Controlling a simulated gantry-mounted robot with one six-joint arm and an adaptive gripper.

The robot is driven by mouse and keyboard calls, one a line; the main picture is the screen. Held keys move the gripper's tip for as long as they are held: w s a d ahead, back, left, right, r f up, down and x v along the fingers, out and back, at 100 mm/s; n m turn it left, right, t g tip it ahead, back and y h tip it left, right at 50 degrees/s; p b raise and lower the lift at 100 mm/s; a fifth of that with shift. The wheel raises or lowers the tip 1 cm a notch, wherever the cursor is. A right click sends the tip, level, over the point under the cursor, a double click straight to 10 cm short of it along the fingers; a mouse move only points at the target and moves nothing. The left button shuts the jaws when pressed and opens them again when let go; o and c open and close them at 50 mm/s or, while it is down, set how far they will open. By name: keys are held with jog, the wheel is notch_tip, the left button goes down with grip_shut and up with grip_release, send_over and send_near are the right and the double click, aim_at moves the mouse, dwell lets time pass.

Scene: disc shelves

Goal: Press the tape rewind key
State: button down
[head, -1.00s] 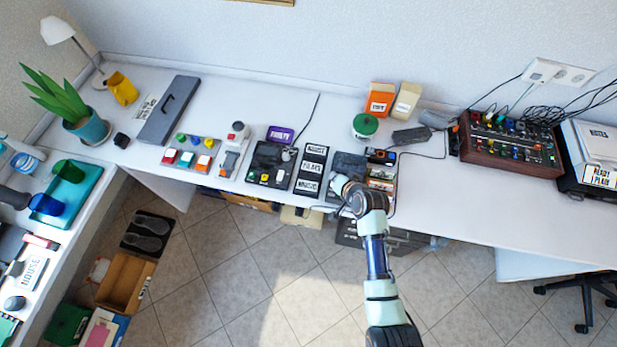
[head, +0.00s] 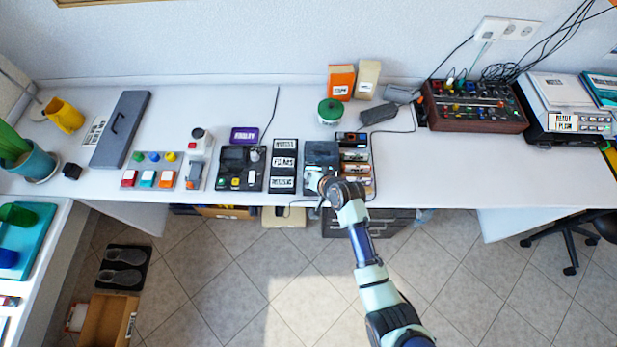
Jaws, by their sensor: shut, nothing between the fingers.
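My gripper (head: 324,184) is at the front edge of the long white table, shut and empty, seen small from above. It is over the near part of a dark grey device (head: 321,150), and it hides part of that device's front. Whether it touches the device I cannot tell. No key marked as tape rewind can be made out at this size.
A rack of labelled black cases (head: 284,167) stands left of the gripper, and a stack of small boxes (head: 355,157) stands right. A green-lidded tin (head: 330,111) and an orange box (head: 341,81) are behind. A brown mixer (head: 473,112) is further right. The table's right front is clear.

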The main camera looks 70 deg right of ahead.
jog(key=shift+f+b, duration=0.55)
jog(key=shift+f, duration=1)
jog(key=shift+f, duration=0.4)
jog(key=shift+f+b, duration=0.45)
dwell(0.5)
jog(key=shift+r, duration=0.1)
jog(key=shift+r+p, duration=0.8)
jog(key=shift+p, duration=0.1)
notch_tip(320, 180, up, 5)
jog(key=p, duration=0.5)
